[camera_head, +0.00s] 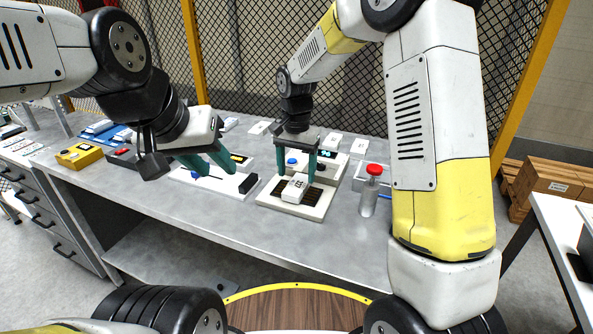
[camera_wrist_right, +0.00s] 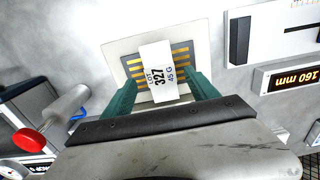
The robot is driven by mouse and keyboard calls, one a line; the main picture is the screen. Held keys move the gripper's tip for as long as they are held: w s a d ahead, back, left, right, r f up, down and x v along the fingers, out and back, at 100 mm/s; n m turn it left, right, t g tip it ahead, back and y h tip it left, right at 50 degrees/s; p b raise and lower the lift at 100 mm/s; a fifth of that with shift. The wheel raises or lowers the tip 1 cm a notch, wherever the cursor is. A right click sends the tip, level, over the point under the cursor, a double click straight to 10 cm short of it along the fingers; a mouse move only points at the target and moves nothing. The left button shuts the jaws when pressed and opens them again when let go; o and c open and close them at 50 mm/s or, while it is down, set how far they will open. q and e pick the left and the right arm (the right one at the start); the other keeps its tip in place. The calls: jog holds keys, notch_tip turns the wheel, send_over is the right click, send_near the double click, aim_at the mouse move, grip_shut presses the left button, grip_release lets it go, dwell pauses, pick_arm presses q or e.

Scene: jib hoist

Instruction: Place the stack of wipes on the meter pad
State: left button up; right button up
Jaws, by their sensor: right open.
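The stack of wipes (camera_head: 295,188) is a small white block on the meter pad (camera_head: 318,206), a pale plate with a dark striped centre. In the right wrist view the stack (camera_wrist_right: 158,72) shows a "LOT 327 45 G" label and lies across the gold stripes of the pad (camera_wrist_right: 117,46). My right gripper (camera_head: 296,168) is open just above and behind the stack. In the right wrist view its fingers (camera_wrist_right: 164,90) stand either side of the stack's near end, apart from it. My left gripper (camera_head: 219,172) is open and empty above a white device (camera_head: 222,186) with a slider.
A grey cylinder with a red knob (camera_head: 373,170) stands right of the pad. A unit with a lit display (camera_head: 328,158) sits behind the pad. A yellow box (camera_head: 79,155) is at the far left. The bench front (camera_head: 230,228) is clear.

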aim_at(296, 185)
notch_tip(296, 185, up, 8)
jog(key=f, duration=0.1)
jog(key=s+d+r+n+t+y, duration=0.1)
jog(key=s+d+r+n+t, duration=0.15)
jog(key=s+d+r, duration=0.7)
jog(key=s+d+n+t+y, duration=0.1)
jog(key=s+d+n+t, duration=0.1)
jog(key=s, duration=1.1)
jog(key=d+t, duration=0.1)
jog(key=d, duration=0.1)
jog(key=shift+s+d+r+n+t, duration=0.15)
jog(key=shift+s+d+n+t, duration=0.1)
jog(key=shift+d+n+t, duration=0.15)
